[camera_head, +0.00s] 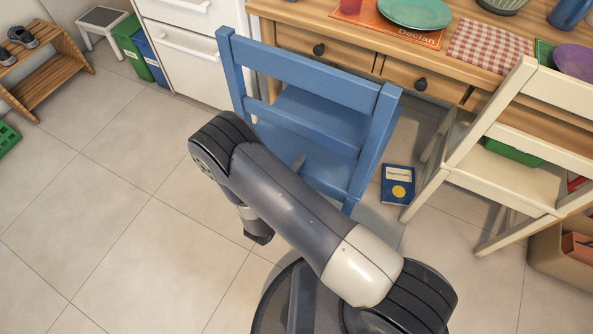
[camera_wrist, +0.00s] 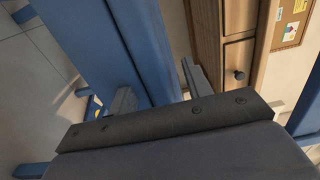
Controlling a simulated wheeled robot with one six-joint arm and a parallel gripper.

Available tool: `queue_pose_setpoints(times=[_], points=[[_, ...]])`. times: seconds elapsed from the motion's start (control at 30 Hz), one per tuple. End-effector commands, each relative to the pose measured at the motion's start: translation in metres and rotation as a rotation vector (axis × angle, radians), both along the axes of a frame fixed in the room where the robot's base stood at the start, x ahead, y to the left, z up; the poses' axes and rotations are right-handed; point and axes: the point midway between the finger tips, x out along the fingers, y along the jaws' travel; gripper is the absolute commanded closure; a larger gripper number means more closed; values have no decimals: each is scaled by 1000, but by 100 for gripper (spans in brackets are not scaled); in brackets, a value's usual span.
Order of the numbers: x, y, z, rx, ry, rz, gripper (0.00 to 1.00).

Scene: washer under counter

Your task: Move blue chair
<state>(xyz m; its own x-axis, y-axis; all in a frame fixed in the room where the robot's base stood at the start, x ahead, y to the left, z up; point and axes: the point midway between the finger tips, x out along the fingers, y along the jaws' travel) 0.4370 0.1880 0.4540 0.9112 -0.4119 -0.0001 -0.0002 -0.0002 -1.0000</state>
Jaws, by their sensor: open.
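The blue chair (camera_head: 305,72) stands upright at the wooden counter, its backrest toward me and its seat (camera_head: 315,115) on the counter side. My arm reaches across in front of the chair and hides part of its lower left side. In the wrist view, my gripper (camera_wrist: 156,82) is open. Its two fingers stand apart, with a broad blue chair part (camera_wrist: 130,50) running up from the space between them. I cannot tell whether either finger touches the chair. In the head view the gripper is mostly hidden behind my arm.
A white chair (camera_head: 510,170) stands to the right. A blue book (camera_head: 398,185) lies on the floor between the chairs. The wooden counter (camera_head: 470,50) with drawers is behind. A shoe rack (camera_head: 45,62) and bins (camera_head: 135,48) stand at the left.

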Motion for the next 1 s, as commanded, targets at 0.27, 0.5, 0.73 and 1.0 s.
queue_pose_setpoints(times=[0.27, 0.5, 0.73, 1.0], points=[[0, 0, 0, 0, 0, -1, 65], [0, 0, 0, 0, 0, -1, 85], [0, 0, 1, 0, -2, -1, 100], [0, 0, 2, 0, -3, -1, 100]])
